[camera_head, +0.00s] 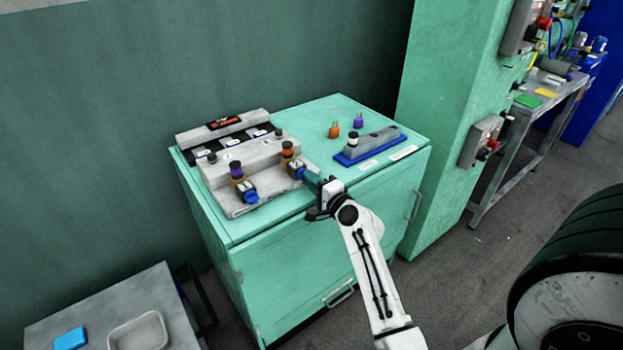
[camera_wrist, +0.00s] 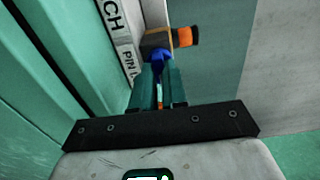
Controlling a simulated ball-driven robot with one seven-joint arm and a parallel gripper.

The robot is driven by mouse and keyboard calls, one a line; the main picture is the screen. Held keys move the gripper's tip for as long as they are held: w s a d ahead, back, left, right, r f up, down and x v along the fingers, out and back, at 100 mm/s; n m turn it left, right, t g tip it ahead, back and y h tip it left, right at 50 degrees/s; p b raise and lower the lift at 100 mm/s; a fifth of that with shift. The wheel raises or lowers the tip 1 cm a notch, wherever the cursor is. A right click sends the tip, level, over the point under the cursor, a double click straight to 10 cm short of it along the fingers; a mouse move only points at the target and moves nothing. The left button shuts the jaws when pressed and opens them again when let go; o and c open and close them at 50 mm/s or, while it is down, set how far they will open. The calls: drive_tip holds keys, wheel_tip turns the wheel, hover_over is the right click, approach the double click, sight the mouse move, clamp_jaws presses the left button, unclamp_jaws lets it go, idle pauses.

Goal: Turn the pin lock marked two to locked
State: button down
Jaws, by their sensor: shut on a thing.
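The grey pin fixture (camera_head: 225,172) stands on the green cabinet and carries two pin locks with blue handles. The right lock's blue handle (camera_head: 296,174), below a pin with an orange band (camera_head: 287,150), is partly hidden by my gripper (camera_head: 312,181). In the wrist view, my teal fingers (camera_wrist: 160,92) are shut on that blue handle (camera_wrist: 157,56), with the dark, orange-banded pin (camera_wrist: 187,37) just beyond. The left lock's blue handle (camera_head: 251,196) sits below a pin with a purple band (camera_head: 236,170). The lock markings are too small to read.
The green cabinet top (camera_head: 320,110) also holds a loose orange pin (camera_head: 334,131), a purple pin (camera_head: 358,121) and a grey block on a blue base (camera_head: 370,147). A green column (camera_head: 440,130) rises at the right. A low grey table (camera_head: 110,295) stands front left.

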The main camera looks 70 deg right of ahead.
idle(0.4)
drive_tip(key=c, duration=1.2)
unclamp_jaws()
drive_tip(key=shift+o, duration=0.2)
drive_tip(key=b+v, duration=0.1)
drive_tip(key=v, duration=1)
drive_tip(key=shift+w+f, duration=0.1)
drive_tip(key=w+a+f+n+g+y, duration=0.2)
drive_tip(key=w+a+f+n+y, duration=0.25)
drive_tip(key=a, duration=0.45)
drive_tip(key=w+a+f+n+g+y, duration=0.1)
drive_tip(key=a+f+n+g+y, duration=0.15)
drive_tip(key=a+n+y, duration=0.45)
drive_tip(key=s+a+f+n+g+h+p, duration=0.1)
drive_tip(key=s+a+f+n+g, duration=0.3)
drive_tip(key=s+a+n+g, duration=0.6)
drive_tip(key=s+a+n+h, duration=0.1)
drive_tip(key=s+a+n, duration=0.1)
drive_tip(key=s+a, duration=0.1)
drive_tip(key=shift+a+f, duration=0.4)
